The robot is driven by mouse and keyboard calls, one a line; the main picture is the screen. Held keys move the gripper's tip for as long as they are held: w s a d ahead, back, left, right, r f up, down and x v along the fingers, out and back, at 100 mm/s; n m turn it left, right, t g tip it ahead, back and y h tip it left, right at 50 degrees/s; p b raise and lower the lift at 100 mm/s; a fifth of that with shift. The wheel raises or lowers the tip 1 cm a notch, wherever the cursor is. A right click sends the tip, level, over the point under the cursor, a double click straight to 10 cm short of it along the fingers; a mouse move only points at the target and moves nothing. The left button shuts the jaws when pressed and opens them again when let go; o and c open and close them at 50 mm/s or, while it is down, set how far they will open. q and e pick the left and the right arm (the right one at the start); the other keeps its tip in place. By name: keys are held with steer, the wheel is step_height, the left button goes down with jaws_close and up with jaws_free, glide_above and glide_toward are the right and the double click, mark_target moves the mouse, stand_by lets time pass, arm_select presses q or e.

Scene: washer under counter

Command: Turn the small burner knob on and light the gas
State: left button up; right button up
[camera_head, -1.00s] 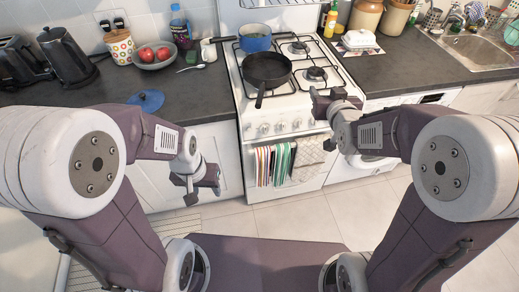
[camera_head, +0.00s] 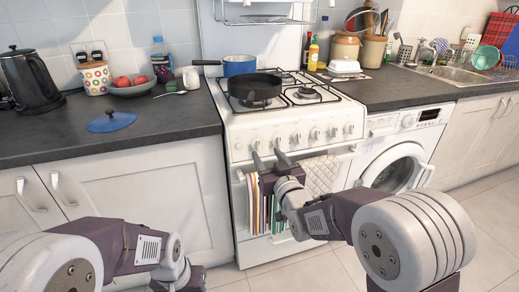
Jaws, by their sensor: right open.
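The white gas stove (camera_head: 240,128) stands in the middle of the view, with a row of several knobs (camera_head: 314,134) along its front panel. I cannot tell from the picture which knob is the small burner's. My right gripper (camera_head: 271,160) is open and empty, its two fingers pointing up just below the leftmost knobs, in front of the oven door's top. Whether it touches the panel is unclear. The bare front right burner (camera_head: 307,95) shows no visible flame. My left gripper (camera_head: 182,279) is low at the bottom edge; its fingers are not clearly seen.
A black frying pan (camera_head: 256,90) and a blue pot (camera_head: 239,65) stand on the left burners. Striped towels (camera_head: 254,205) and a pale cloth (camera_head: 321,174) hang on the oven door. A washer (camera_head: 398,165) stands to the right. A blue lid (camera_head: 112,121) lies on the left counter.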

mark_target(259, 142)
steer(key=b+x, duration=0.1)
steer(key=x, duration=0.7)
steer(key=shift+f, duration=0.15)
jaws_close()
